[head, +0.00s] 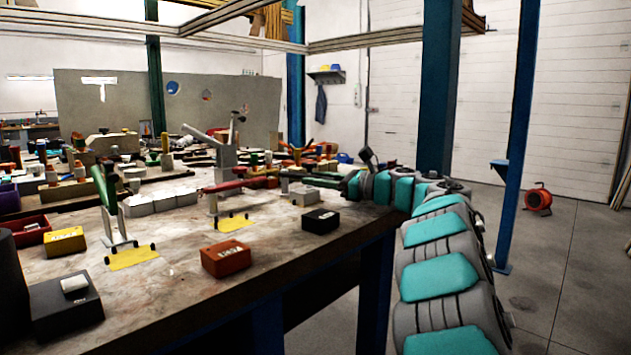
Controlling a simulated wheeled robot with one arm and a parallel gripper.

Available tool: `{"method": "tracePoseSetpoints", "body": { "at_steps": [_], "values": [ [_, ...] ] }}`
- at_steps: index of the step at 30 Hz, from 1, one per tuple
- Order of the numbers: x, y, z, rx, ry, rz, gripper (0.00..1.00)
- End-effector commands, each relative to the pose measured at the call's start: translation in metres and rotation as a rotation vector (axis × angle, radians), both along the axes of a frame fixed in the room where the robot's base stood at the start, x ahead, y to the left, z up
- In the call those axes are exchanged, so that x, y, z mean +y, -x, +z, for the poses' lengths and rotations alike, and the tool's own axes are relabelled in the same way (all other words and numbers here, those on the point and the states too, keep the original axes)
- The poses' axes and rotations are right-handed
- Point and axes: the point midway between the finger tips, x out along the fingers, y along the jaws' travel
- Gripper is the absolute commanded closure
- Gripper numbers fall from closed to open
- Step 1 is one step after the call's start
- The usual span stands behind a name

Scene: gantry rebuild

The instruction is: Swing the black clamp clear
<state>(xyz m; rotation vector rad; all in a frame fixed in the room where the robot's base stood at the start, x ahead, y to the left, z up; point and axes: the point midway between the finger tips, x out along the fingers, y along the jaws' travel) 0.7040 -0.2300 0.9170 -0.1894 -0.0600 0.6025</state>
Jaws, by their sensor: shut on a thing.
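My arm reaches in from the right, and my gripper (284,181) is small and partly lost against the clutter at the middle of the bench. It appears shut on the end of a low, near-level bar. A grey upright clamp (227,157) behind has a slanting arm and a dark tip. I cannot tell for sure which of these is the black clamp. The exact grip is too small to see.
An orange labelled box (226,260), a yellow labelled box (65,243) and black boxes (320,220) sit near the front of the bench (170,300). White blocks (160,202) and many fixtures crowd behind. A blue post (438,90) stands at the right.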

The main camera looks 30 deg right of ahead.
Motion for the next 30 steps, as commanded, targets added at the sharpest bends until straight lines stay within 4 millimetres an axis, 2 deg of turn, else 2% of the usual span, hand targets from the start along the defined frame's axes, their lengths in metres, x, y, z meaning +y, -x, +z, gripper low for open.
{"method": "tracePoseSetpoints", "body": {
  "at_steps": [13, 14, 16, 25, 30],
  "values": [
    [-0.001, 0.0, 0.001, -0.003, 0.001, 0.017, 1.0],
    [-0.001, 0.0, 0.001, -0.003, 0.001, 0.016, 0.6],
    [-0.001, 0.0, 0.001, -0.002, 0.001, 0.015, 0.53],
    [-0.002, 0.001, 0.0, -0.001, 0.001, 0.014, 0.53],
    [-0.01, 0.011, -0.001, 0.0, 0.001, 0.011, 0.53]
  ]
}}
